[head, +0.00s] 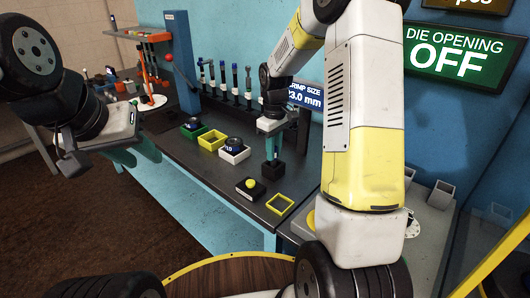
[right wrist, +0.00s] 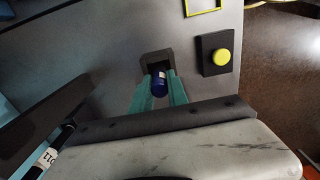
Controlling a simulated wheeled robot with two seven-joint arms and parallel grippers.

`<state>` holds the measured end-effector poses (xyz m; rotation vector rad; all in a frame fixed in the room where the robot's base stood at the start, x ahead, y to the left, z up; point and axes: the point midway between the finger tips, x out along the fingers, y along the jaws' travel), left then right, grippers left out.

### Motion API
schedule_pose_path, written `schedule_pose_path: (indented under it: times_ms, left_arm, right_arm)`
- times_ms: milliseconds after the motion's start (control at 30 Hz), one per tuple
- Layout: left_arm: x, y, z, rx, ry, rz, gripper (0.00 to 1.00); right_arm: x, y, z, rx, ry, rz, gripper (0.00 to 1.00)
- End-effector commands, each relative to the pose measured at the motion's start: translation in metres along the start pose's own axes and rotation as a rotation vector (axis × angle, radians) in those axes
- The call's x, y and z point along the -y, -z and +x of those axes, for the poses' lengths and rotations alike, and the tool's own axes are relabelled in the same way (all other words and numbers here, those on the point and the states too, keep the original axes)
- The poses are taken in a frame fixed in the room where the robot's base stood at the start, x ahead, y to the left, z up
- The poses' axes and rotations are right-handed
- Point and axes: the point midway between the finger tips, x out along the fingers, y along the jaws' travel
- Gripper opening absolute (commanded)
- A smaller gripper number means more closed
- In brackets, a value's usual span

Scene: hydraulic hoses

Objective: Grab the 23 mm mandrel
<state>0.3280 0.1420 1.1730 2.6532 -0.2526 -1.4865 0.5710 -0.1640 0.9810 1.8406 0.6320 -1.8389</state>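My right gripper (head: 272,155) points down over the bench, with a dark block at its fingertips. In the right wrist view its green fingers (right wrist: 160,92) lie against both sides of a short blue cylinder (right wrist: 158,84) with a pale mark on its end. The cylinder is in front of a dark square block (right wrist: 156,62); whether this is the 23 mm mandrel cannot be read. Several upright dark rods with blue or pale tops (head: 235,80) stand along the back of the bench. My left gripper (head: 138,158) is at the left, its green fingers apart and empty.
The sign reading 23.0 mm (head: 308,95) is partly hidden by my right arm. A yellow-button box (head: 250,187) and a yellow square frame (head: 280,204) are near the bench's front edge. Green (head: 193,128), yellow (head: 211,139) and white (head: 234,155) trays stand left of my right gripper.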

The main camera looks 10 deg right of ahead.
Motion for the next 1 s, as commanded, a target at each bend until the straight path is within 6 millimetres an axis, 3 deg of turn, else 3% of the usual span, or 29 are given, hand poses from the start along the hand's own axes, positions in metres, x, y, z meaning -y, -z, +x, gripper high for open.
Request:
schedule_pose_path:
  times_ms: [533,1000]
  left_arm:
    - [0.0,0.0,0.0,0.0,0.0,0.0,0.36]
    - [0.0,0.0,0.0,0.0,0.0,0.0,0.36]
  right_arm:
    - [-0.001,0.001,-0.008,-0.002,-0.002,0.0,0.0]
    - [0.0,0.001,-0.09,-0.002,-0.001,0.01,0.0]
